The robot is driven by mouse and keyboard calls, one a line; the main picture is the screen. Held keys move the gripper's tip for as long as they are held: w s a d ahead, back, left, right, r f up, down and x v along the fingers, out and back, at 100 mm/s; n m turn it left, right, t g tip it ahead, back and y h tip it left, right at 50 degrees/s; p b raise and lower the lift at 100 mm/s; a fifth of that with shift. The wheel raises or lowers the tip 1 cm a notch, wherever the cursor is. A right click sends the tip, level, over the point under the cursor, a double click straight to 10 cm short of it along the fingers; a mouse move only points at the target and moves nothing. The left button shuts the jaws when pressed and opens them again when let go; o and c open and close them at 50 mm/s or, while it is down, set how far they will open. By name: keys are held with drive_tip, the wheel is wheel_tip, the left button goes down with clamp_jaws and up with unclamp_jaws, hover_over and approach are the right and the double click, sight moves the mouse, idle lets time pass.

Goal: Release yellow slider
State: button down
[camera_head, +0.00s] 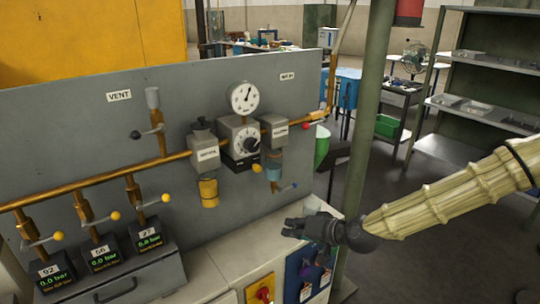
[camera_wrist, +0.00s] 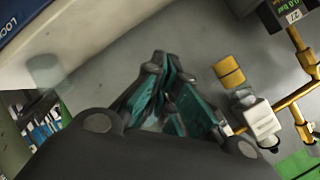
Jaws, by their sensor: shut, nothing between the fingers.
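My gripper (camera_head: 293,228) is at the lower centre of the head view, in front of the grey panel and to the right of and below the regulator group. In the wrist view my gripper (camera_wrist: 158,62) has its fingers together with nothing held. A yellow cylinder (camera_head: 208,193) hangs under a grey labelled block on the brass pipe; it also shows in the wrist view (camera_wrist: 228,72), right of the fingers and apart from them. A small yellow piece (camera_head: 257,168) sits below the dial box. I cannot tell which of these is the slider.
The grey panel (camera_head: 90,105) carries a brass pipe, a round gauge (camera_head: 244,97), and yellow-tipped valve levers with digital readouts at left. A white cabinet (camera_head: 220,270) with a red knob (camera_head: 263,294) stands below. A green post (camera_head: 370,110) rises beside my arm.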

drive_tip(key=w+d+r+t+y, duration=0.1)
drive_tip(key=w+r, duration=0.2)
drive_tip(key=r, duration=0.7)
drive_tip(key=w+d+r+t+y, duration=0.1)
drive_tip(key=w+d+r+t, duration=0.1)
drive_tip(key=r, duration=0.8)
drive_tip(key=shift+w+d+r+n+p, duration=0.15)
drive_tip(key=shift+w+r+n+p, duration=0.3)
drive_tip(key=shift+w, duration=0.25)
drive_tip(key=p, duration=0.5)
approach(259, 156)
drive_tip(key=shift+x, duration=2.75)
drive_tip(key=shift+r, duration=0.1)
